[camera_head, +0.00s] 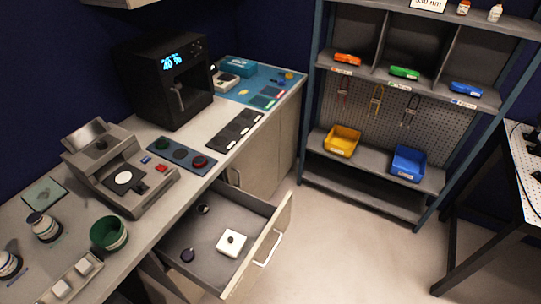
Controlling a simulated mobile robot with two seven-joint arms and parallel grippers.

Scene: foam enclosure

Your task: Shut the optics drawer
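The optics drawer (208,265) is pulled out from below the counter at the lower middle of the head view. Its cream front panel (258,246) faces right and carries a pale bar handle (269,249). Inside lie a white square block (231,242) with a dark knob and two small dark round pieces, one near the front left (187,255) and one near the back (203,209). Neither of my grippers shows in this view.
The counter (215,118) holds a grey instrument (120,170), a black machine (165,80) and a green cup (109,233). A shelf rack (340,175) with yellow and blue bins stands behind. Floor right of the drawer is clear; a perforated-top table (525,165) stands far right.

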